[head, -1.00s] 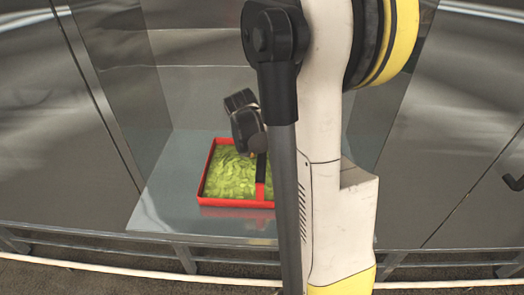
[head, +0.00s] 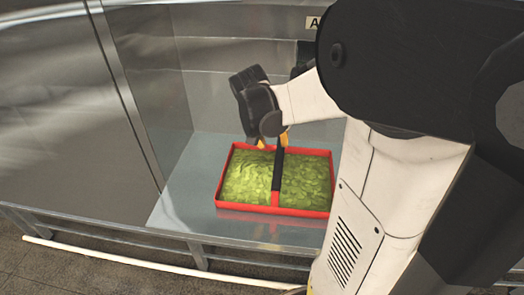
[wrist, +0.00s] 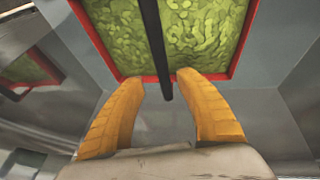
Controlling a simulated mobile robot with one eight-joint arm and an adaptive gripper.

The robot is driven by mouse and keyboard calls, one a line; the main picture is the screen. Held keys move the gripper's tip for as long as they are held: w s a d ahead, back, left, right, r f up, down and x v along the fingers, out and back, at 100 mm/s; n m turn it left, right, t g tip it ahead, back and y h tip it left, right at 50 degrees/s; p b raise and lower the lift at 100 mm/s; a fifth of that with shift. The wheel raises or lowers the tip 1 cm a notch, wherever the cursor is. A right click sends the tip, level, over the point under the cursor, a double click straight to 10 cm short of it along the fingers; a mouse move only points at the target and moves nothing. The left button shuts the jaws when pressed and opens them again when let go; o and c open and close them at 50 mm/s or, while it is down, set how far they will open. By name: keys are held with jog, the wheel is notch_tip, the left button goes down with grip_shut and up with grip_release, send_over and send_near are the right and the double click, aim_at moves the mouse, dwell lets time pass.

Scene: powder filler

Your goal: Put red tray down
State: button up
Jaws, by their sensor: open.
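The red tray (head: 300,210), filled with green leafy-looking pieces, sits on the metal shelf (head: 180,200) in the head view. A black bar handle (head: 278,170) runs across its middle. My gripper (head: 271,142) is above the tray's far side, near the handle's far end. In the wrist view the two yellow fingers of my gripper (wrist: 173,78) are spread apart, with the handle (wrist: 158,45) between them. The fingers do not press on the handle. The red tray's rim (wrist: 240,55) shows beyond the fingertips. My arm hides part of the shelf's right side.
Metal walls enclose the shelf at the back and left. A vertical metal frame edge (head: 125,90) stands at the left. Bare shelf shows left of the tray. A rail (head: 150,272) runs low along the front.

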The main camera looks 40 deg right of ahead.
jog(key=s+a+r+n+t+y, duration=0.1)
jog(key=s+a+n+t, duration=0.1)
jog(key=a, duration=0.6)
jog(key=s+a+r+n+t+y, duration=0.2)
jog(key=s+a+n, duration=0.1)
jog(key=a, duration=0.6)
jog(key=s+a+r+n+t+y, duration=0.1)
jog(key=a+n, duration=0.3)
jog(key=a, duration=0.5)
jog(key=shift+s+a+r+t+y, duration=0.2)
jog(key=shift+s+r+t+y, duration=0.2)
jog(key=shift+s, duration=0.5)
